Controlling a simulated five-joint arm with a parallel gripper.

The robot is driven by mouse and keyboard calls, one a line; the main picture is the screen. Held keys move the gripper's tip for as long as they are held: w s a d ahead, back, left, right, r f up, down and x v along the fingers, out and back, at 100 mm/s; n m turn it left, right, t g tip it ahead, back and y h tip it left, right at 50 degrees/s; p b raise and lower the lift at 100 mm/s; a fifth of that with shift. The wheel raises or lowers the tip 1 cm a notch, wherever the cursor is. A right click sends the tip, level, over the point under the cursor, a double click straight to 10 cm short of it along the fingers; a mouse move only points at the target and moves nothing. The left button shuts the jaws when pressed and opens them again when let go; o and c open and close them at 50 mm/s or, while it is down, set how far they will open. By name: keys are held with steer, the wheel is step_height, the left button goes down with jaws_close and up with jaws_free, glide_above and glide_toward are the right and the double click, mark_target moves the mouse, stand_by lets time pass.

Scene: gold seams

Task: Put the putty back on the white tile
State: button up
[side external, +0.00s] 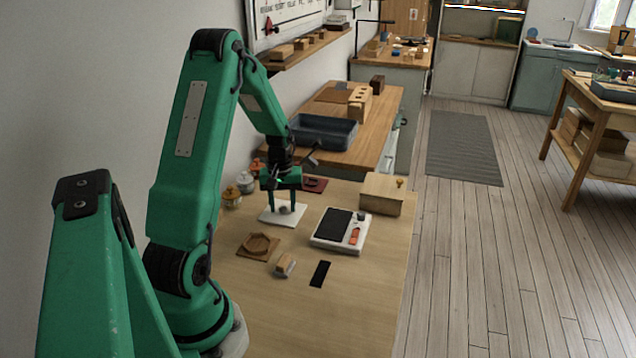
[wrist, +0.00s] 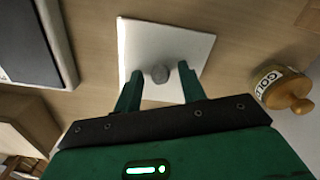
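The putty (wrist: 160,74) is a small grey lump resting on the white tile (wrist: 195,45). In the side external view the putty (side external: 285,210) also shows on the tile (side external: 270,219), near its middle. My gripper (side external: 281,205) points down over the tile. In the wrist view my gripper (wrist: 158,69) has its two green fingers apart, one on each side of the putty, with visible gaps between them and it. Whether the fingertips touch the tile cannot be told.
A white device with a dark pad (side external: 340,230) stands right of the tile. A wooden box (side external: 381,195) is behind it. Lidded jars (side external: 245,182) stand at left.

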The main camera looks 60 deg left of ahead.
mark_target(284, 207)
steer(key=shift+r, duration=0.15)
step_height(284, 207, up, 12)
stand_by(0.7)
stand_by(0.5)
steer(key=w+d+r+m+t+y, duration=0.1)
steer(key=d+r+m, duration=0.3)
steer(key=d, duration=0.5)
steer(key=d+r+m+t, duration=0.25)
steer(key=d+r, duration=0.35)
steer(key=d, duration=0.3)
steer(key=s+d+m+t, duration=0.1)
steer(key=s+d+m, duration=0.2)
steer(key=d, duration=0.3)
steer(key=s+d+r+m+t+h, duration=0.1)
steer(key=s+d+m, duration=0.3)
steer(key=d, duration=0.3)
steer(key=shift+s+d+r, duration=0.2)
steer(key=shift+s+d, duration=0.1)
steer(key=shift+s, duration=0.3)
